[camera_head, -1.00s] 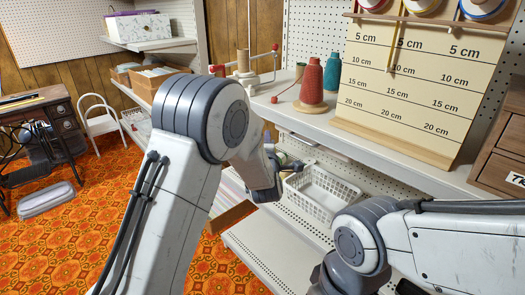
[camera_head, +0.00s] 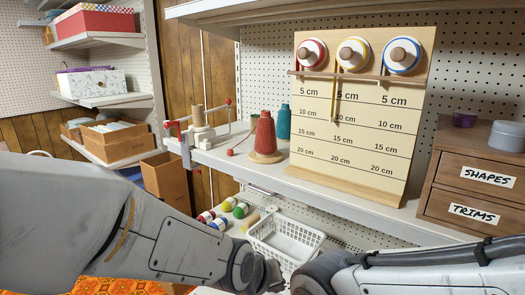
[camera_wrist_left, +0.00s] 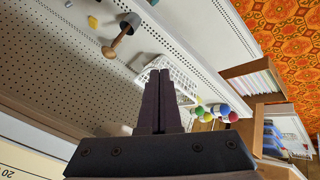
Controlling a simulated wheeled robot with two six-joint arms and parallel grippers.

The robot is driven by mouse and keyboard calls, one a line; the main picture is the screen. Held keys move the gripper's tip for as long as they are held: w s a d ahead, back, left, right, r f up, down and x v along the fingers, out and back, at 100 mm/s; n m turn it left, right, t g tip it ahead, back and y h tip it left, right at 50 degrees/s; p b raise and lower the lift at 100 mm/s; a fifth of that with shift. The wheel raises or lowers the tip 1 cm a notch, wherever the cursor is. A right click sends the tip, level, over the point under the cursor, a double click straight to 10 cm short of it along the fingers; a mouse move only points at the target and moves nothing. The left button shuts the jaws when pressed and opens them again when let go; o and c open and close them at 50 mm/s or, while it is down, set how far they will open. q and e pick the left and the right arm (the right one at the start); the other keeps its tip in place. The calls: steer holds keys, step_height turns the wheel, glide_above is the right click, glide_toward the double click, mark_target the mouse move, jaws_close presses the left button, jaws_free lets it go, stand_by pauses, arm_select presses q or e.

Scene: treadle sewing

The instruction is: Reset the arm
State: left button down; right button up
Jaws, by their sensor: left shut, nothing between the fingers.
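My left arm comes in from the left of the head view. Its gripper end (camera_head: 270,275) is dark and partly cut off near the bottom edge, in front of the shelf. In the left wrist view the two dark fingers of my left gripper (camera_wrist_left: 159,76) lie together, shut and empty. They point toward a white basket (camera_wrist_left: 180,78), with no clear contact. My right arm (camera_head: 425,275) shows at the lower right of the head view; its gripper is out of view.
The white basket (camera_head: 285,240) and several coloured spools (camera_head: 228,207) sit on the lower shelf. A red thread cone (camera_head: 265,135), a measuring board (camera_head: 345,150) and a drawer unit (camera_head: 475,175) stand on the upper shelf. A brown box (camera_head: 165,180) is at left.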

arm_select(q)
steer(key=s+a+m+g+y, duration=0.25)
steer(key=s+a+m, duration=0.2)
steer(key=s, duration=0.45)
steer(key=s+a+m+g+y, duration=0.1)
steer(key=s+a+m+g, duration=0.3)
steer(key=s, duration=0.5)
step_height(320, 180, up, 21)
steer(key=d+p, duration=0.1)
steer(key=p, duration=2)
steer(key=shift+m+t+p, duration=0.35)
steer(key=shift+p, duration=0.05)
steer(key=shift+d, duration=0.1)
